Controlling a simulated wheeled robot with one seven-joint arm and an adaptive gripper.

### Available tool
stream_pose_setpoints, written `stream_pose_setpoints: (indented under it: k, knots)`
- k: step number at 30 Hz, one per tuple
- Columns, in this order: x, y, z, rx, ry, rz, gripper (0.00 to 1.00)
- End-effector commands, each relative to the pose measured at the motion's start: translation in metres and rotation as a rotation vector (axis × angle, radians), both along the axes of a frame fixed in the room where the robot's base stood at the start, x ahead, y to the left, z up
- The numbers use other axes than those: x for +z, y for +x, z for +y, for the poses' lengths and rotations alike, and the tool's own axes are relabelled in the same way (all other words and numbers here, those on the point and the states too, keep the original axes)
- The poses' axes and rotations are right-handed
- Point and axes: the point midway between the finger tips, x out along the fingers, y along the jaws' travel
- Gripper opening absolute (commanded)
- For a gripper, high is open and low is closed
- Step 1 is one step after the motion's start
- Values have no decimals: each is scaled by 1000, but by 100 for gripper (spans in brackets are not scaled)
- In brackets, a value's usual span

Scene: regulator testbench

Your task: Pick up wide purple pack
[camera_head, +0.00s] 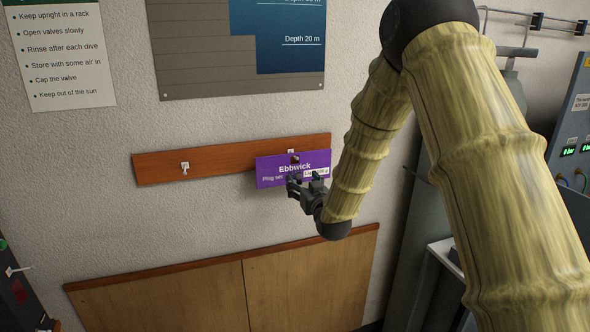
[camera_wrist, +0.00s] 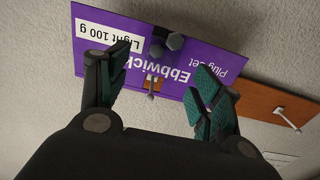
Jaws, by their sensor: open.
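The wide purple pack (camera_head: 270,170) hangs flat against the wooden hook board in the head view, at its right end. It carries the white word "Ebbwick" and a white label. It also shows upside down in the wrist view (camera_wrist: 210,45), with the label "Light 100 g". My gripper (camera_head: 304,181) is in front of the pack's lower right part and hides some of it. In the wrist view the green-padded fingers of my gripper (camera_wrist: 165,85) are spread apart, with the pack's face beyond them. I cannot tell whether they touch it.
The wooden board (camera_head: 215,160) on the wall bears an empty white hook (camera_head: 184,168) left of the pack. A depth poster (camera_head: 240,50) hangs above. Wooden panels (camera_head: 200,290) stand below. A grey cylinder (camera_head: 425,210) and a panel with green displays (camera_head: 572,140) are at the right.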

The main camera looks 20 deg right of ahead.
Motion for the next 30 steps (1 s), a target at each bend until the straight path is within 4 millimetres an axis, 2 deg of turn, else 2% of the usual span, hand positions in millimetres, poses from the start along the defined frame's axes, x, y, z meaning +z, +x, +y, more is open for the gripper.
stream_pose_setpoints:
  k: [10,21,23,30]
  knots:
    - [2,38,2,0,0,0,65]
    - [0,45,3,0,0,0,65]
    - [0,45,3,0,0,0,56]
    - [0,45,3,0,0,0,15]
